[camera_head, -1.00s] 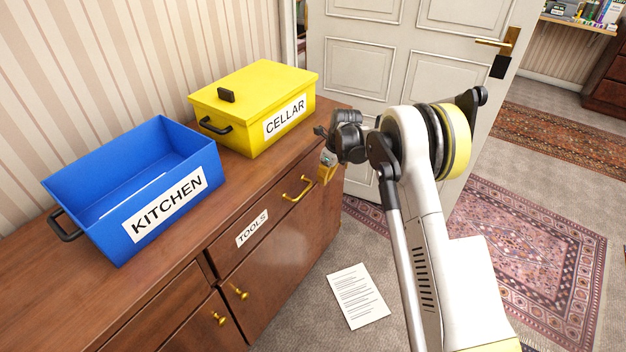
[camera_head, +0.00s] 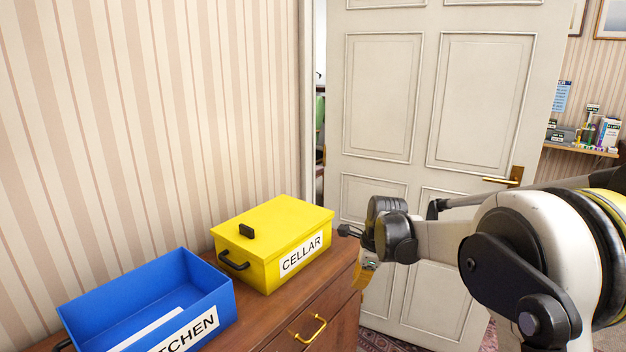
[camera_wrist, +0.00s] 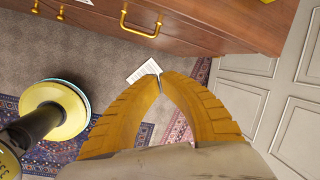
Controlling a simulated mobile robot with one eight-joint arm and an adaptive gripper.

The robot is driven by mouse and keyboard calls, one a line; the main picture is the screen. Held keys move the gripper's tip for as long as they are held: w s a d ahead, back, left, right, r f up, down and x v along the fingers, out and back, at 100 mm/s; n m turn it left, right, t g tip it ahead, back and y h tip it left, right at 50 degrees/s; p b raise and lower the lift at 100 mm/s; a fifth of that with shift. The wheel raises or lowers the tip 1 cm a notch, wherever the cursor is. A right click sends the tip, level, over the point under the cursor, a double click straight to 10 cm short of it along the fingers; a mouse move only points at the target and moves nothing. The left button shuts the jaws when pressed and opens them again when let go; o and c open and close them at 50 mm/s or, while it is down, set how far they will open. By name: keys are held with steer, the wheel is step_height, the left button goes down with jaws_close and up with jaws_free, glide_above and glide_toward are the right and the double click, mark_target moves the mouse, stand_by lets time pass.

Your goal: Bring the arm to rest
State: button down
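My arm reaches in from the right of the head view, with my gripper (camera_head: 366,277) pointing down beside the right end of the wooden cabinet (camera_head: 335,303). In the wrist view the two orange fingers of my gripper (camera_wrist: 161,78) curve together and meet at their tips. Nothing shows between them. The gripper hangs clear of the cabinet front, above the floor.
A blue KITCHEN box (camera_head: 205,272), open at the top, and a closed yellow CELLAR box (camera_head: 262,272) stand on the cabinet. A white door (camera_head: 380,100) stands behind. A paper sheet (camera_wrist: 143,72) lies on the floor. A brass drawer handle (camera_wrist: 140,22) sticks out.

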steer(key=s+d+r+n+t, duration=0.1)
steer(key=s+d+r+n, duration=0.1)
steer(key=s+r+n, duration=0.55)
steer(key=s+d+r+n+t, duration=0.1)
steer(key=s+d+r+n, duration=0.2)
steer(key=s, duration=0.7)
steer(key=s+d+f+n+t+h, duration=0.1)
steer(key=s+f+n+t, duration=0.1)
steer(key=s+n, duration=0.7)
steer(key=s, duration=0.7)
steer(key=shift+s+d+h, duration=0.2)
steer(key=shift+h, duration=0.2)
steer(key=shift+n, duration=0.25)
